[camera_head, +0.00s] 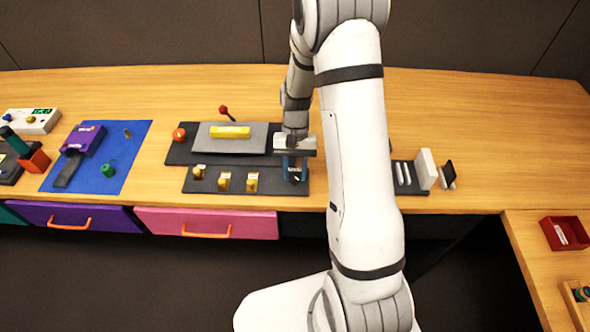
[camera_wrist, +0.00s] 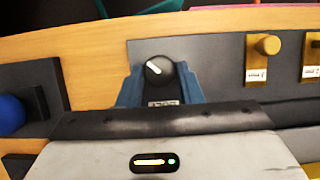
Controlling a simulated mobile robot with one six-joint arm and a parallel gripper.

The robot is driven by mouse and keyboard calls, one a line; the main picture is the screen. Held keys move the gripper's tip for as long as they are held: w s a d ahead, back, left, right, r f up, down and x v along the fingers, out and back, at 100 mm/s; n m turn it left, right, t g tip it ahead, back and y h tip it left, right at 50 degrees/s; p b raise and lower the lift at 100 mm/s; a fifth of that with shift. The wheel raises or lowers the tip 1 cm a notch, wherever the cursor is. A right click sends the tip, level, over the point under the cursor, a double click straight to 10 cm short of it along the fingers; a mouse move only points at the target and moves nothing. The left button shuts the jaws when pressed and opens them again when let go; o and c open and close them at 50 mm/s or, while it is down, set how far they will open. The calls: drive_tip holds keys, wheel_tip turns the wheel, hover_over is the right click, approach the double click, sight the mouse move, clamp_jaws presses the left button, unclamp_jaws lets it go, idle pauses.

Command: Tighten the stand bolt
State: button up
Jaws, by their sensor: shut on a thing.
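A round black knob (camera_wrist: 158,71) with a white pointer line stands on the dark panel (camera_head: 230,190). In the wrist view the two blue fingers of my gripper (camera_wrist: 160,86) are on either side of the knob, shut on it. The pointer line slants toward upper left. A small label plate shows below the knob, partly hidden by the gripper body. In the head view my gripper (camera_head: 295,167) points down at the right end of the panel. I cannot tell from a readable label whether this knob is the stand bolt.
Several brass knobs (camera_head: 225,181) on gold plates line the panel. Behind is a grey block with a yellow bar (camera_head: 230,132), a red-tipped lever (camera_head: 224,110) and an orange knob (camera_head: 179,134). A blue ball (camera_wrist: 10,115) lies close beside. My arm hides some table.

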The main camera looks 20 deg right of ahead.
drive_tip(key=o, duration=1)
drive_tip(key=v, duration=0.7)
drive_tip(key=shift+w+d+r+b, duration=0.1)
drive_tip(key=shift+w+r+b, duration=0.05)
drive_tip(key=shift+r+b, duration=0.25)
drive_tip(key=s+r+n+t, duration=0.1)
drive_tip(key=s+r+t, duration=0.1)
drive_tip(key=s+r, duration=0.3)
drive_tip(key=s+a+r+n+t+h, duration=0.1)
drive_tip(key=s+r+t, duration=0.2)
drive_tip(key=s+r, duration=0.2)
drive_tip(key=s+r+n+t, duration=0.1)
drive_tip(key=s+r+t, duration=0.1)
drive_tip(key=s+r, duration=0.3)
drive_tip(key=shift+s+a+r+n, duration=0.15)
drive_tip(key=shift+s+n, duration=0.15)
drive_tip(key=shift+s, duration=1.25)
